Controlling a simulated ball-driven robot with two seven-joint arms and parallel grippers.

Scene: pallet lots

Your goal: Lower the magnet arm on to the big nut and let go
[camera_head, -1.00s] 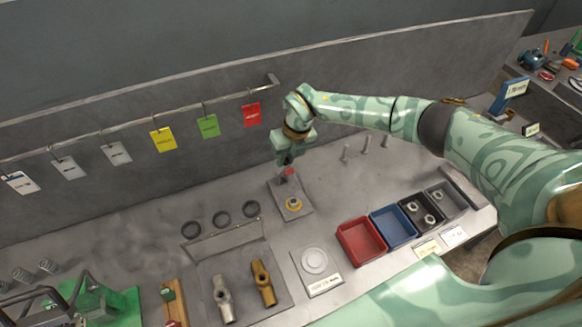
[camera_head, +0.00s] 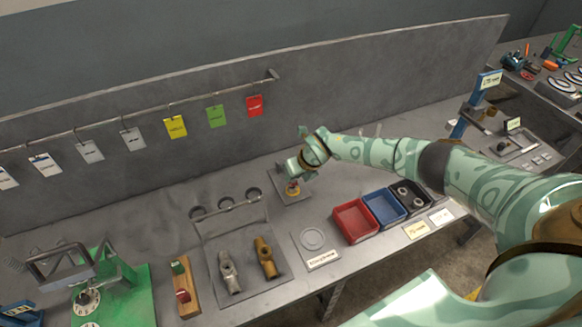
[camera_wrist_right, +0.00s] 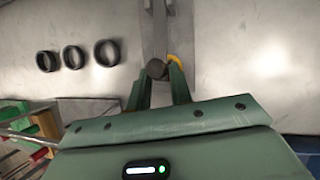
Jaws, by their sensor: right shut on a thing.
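The big nut, a yellow-brass ring (camera_head: 292,196), lies on a small grey plate (camera_head: 303,198) by the back wall. In the right wrist view only a curved yellow edge of the nut (camera_wrist_right: 174,61) shows beside the right fingertips. My right gripper (camera_head: 292,182) is right above the nut, its jaws shut on the magnet arm. The dark round end of the magnet arm (camera_wrist_right: 156,69) sits between the fingertips in the right wrist view. Whether the magnet touches the nut is hidden by the gripper. My left gripper is not in view.
Black rings (camera_head: 226,198) lie left of the plate. A red bin (camera_head: 355,221), a blue bin (camera_head: 384,208) and a black bin with nuts stand to the right. Coloured tags hang on a rail behind.

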